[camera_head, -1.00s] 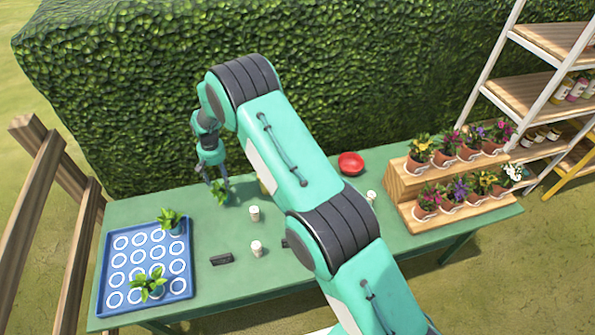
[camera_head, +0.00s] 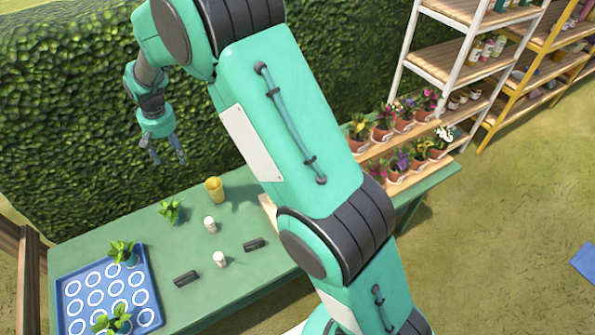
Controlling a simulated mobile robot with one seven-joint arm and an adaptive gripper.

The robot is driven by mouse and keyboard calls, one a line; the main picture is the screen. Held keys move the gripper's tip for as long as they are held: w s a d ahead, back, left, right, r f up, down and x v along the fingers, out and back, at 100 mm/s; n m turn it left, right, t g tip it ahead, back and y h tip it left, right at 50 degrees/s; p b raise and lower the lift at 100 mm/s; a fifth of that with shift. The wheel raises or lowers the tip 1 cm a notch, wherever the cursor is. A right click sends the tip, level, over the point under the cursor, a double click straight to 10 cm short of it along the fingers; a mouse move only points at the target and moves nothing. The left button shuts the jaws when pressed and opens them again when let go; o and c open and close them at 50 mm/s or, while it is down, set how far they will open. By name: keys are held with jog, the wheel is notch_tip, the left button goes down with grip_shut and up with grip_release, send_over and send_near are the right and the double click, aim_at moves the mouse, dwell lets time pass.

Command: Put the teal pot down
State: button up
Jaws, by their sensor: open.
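A small leafy green plant (camera_head: 171,210) stands on the green table (camera_head: 150,240), toward its back edge. Its pot is too small and too close in colour to the table to make out clearly. My gripper (camera_head: 168,161) is open and empty, raised in front of the hedge and apart from the plant. Two other leafy plants sit on the blue tray (camera_head: 88,284) at the left: one at its upper right corner (camera_head: 122,250), one at its lower edge (camera_head: 112,320).
A yellow cup (camera_head: 214,190), two white cups (camera_head: 210,225) (camera_head: 220,259) and two dark blocks (camera_head: 186,278) (camera_head: 253,244) are on the table. A wooden stepped stand (camera_head: 408,180) holds several potted flowers. The hedge (camera_head: 60,130) rises behind. My arm hides part of the table.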

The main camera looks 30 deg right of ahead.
jog(key=s+d+r+t, duration=0.1)
jog(key=s+d+r, duration=0.6)
jog(key=s+r, duration=0.35)
jog(key=s+d+r+t, duration=0.1)
jog(key=s+d+r, duration=0.5)
jog(key=s+r, duration=0.45)
jog(key=s+d+r, duration=0.1)
jog(key=s+d, duration=0.2)
jog(key=s, duration=0.5)
jog(key=s+d+r+t, duration=0.1)
jog(key=s+d, duration=0.1)
jog(key=s, duration=0.7)
jog(key=s+d+r+m+t, duration=0.1)
jog(key=s+d, duration=0.2)
jog(key=s, duration=0.5)
jog(key=shift+s+d+r+h, duration=0.3)
jog(key=shift+s+d+r, duration=0.05)
jog(key=shift+r, duration=0.05)
jog(key=shift+f, duration=0.1)
notch_tip(320, 180, down, 8)
jog(key=b, duration=0.8)
jog(key=shift+f+b, duration=0.2)
jog(key=shift+b, duration=0.15)
